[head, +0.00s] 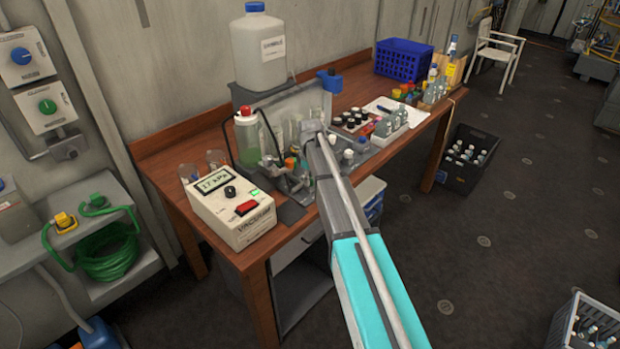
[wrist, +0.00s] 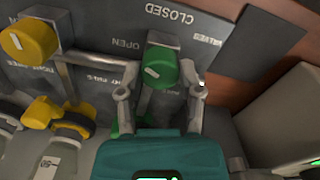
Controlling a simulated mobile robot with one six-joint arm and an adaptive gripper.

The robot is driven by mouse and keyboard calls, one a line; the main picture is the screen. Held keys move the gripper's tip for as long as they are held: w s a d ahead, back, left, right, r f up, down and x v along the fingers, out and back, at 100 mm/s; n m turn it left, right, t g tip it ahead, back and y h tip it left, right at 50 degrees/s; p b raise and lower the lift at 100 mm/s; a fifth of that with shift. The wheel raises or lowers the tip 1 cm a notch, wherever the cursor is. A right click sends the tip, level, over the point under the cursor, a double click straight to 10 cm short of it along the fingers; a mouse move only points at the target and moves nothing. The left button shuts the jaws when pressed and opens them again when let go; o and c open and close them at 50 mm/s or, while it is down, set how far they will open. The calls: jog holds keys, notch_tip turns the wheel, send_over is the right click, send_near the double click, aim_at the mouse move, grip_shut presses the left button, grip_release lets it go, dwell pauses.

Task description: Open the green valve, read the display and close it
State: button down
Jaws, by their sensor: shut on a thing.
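The green valve (wrist: 163,66) is a round knob with a white mark, seen in the wrist view on a dark grey panel. The words CLOSED and OPEN are printed beside it, upside down in this view. My gripper (wrist: 161,88) has one finger on each side of the knob and is shut on it. In the head view my arm hides most of the panel and the valve. A white vacuum box (head: 240,212) stands at the table's near left corner. Its display (head: 214,182) appears to read 17 kPa.
Yellow knobs (wrist: 30,40) sit left of the green one in the wrist view. Small bottles crowd the wooden table (head: 160,160). The floor at right has open room.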

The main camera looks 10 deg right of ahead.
jog(key=m, duration=0.6)
jog(key=shift+w, duration=0.1)
jog(key=m, duration=0.6)
jog(key=shift+m, duration=0.3)
jog(key=shift+c, duration=1.3)
grip_release()
